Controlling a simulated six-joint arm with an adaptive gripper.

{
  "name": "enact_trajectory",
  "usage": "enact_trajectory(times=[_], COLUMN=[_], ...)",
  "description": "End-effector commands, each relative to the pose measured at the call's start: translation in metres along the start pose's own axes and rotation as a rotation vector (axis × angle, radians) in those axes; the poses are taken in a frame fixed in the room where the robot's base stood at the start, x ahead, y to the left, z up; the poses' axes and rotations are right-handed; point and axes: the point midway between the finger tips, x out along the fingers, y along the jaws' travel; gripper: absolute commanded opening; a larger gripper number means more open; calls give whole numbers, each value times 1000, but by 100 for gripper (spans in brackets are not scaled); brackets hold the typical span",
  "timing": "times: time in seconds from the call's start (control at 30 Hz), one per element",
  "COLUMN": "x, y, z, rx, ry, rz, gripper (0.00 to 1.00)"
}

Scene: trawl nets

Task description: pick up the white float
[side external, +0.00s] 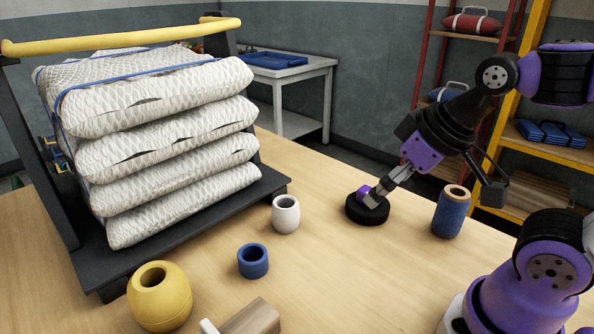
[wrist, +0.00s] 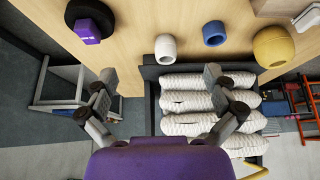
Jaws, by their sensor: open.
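The white float (side external: 286,214) is a small barrel shape with a hole in its top. It stands upright on the wooden table, to the right of the net stack. It also shows in the wrist view (wrist: 165,48), beyond the gap between my fingertips and near its middle. My gripper (side external: 374,192) is open and empty, to the right of the float in the side view and apart from it. Both spread fingers show in the wrist view (wrist: 160,80).
A tall stack of white nets (side external: 170,150) in a dark frame (side external: 200,222) with a yellow bar stands left of the float. A blue ring (side external: 253,261), a yellow float (side external: 160,297) and a wooden block (side external: 252,318) lie nearer the camera. A blue twine spool (side external: 448,213) stands right.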

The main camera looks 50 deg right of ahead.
Motion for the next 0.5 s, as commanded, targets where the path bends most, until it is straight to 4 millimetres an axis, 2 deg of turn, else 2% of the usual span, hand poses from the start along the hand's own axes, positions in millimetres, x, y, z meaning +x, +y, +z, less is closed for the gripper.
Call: enact_trajectory(times=[0.17, 0.27, 0.37, 0.5], x=[0, 4, 15, 47], y=[0, -1, -2, -3], z=[-2, -13, -36, -78], rx=[-4, -29, -86, -190], ry=[-1, -13, -32, -57], rz=[-1, -7, -26, -71], gripper=[100, 100, 100, 100])
